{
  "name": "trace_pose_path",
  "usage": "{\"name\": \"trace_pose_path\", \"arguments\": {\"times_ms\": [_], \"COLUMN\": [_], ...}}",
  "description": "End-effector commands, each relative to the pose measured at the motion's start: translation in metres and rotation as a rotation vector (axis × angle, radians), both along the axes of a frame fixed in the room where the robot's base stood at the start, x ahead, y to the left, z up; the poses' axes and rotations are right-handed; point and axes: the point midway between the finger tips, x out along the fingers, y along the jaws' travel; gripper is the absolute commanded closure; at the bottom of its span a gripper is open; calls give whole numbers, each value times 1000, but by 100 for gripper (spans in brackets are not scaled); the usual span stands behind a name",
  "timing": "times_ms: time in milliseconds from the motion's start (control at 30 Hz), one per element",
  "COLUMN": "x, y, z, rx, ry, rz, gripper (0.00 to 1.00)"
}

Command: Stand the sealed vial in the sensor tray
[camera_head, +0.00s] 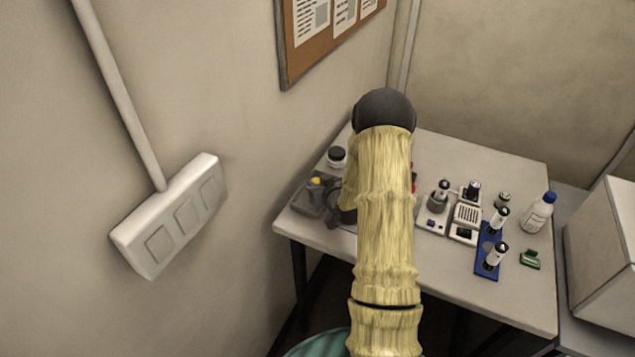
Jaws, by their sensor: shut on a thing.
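My tan arm with its black elbow fills the middle of the view and hides part of the table. My gripper's fingers are hidden behind the arm, so anything held in them is hidden too. Dark parts show just left of the arm, but I cannot tell whether they belong to the gripper. Two white vials with black tops stand in a blue tray (486,271), a front one (495,257) and a rear one (499,219). Another black-topped vial (442,192) stands in a grey holder on a white device (431,217). I cannot tell which tray is the sensor tray.
The table (515,303) stands in the corner. A white bottle with a blue cap (538,214), a green piece (530,259) and a white device with a dark panel (465,220) are on it. A dark-lidded jar (336,158) and a grey device (312,198) stand at left.

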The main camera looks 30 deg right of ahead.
Motion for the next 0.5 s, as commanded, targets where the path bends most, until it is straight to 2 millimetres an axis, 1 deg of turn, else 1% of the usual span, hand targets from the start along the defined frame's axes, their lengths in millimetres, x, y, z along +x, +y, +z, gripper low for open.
{"name": "trace_pose_path", "arguments": {"times_ms": [233, 367, 400, 467, 500], "x": [0, 0, 0, 0, 0], "y": [-1, 0, 0, 0, 0], "z": [0, -4, -3, -3, -3], "rx": [0, 0, 0, 0, 0], "ry": [-1, -1, -1, 0, 0], "rz": [-1, -1, -1, -1, -1], "gripper": [95, 95, 65, 53, 51]}}
